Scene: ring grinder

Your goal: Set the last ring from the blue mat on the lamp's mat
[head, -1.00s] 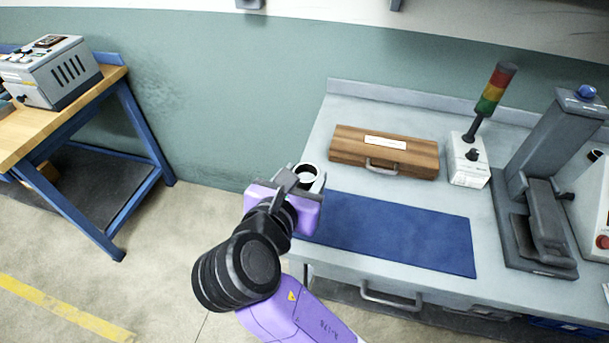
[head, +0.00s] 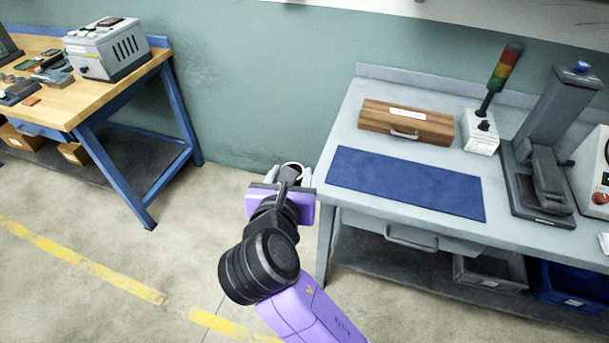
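My gripper (head: 291,178) is shut on a ring (head: 292,168), a short metal ring with a white rim and dark bore. It holds the ring in the air just left of the grey bench, over the floor. The blue mat (head: 404,184) lies flat on the grey bench, and its visible surface is bare. A signal lamp (head: 496,88) with red, amber and green bands stands on a white box at the back of the bench. I cannot make out a mat belonging to the lamp.
The grey bench (head: 365,112) also bears a wooden case (head: 407,122), a dark press (head: 548,165) and a machine at the right edge. A wooden-topped bench (head: 62,113) with a grey instrument box (head: 107,50) stands at left. Open floor lies between the benches.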

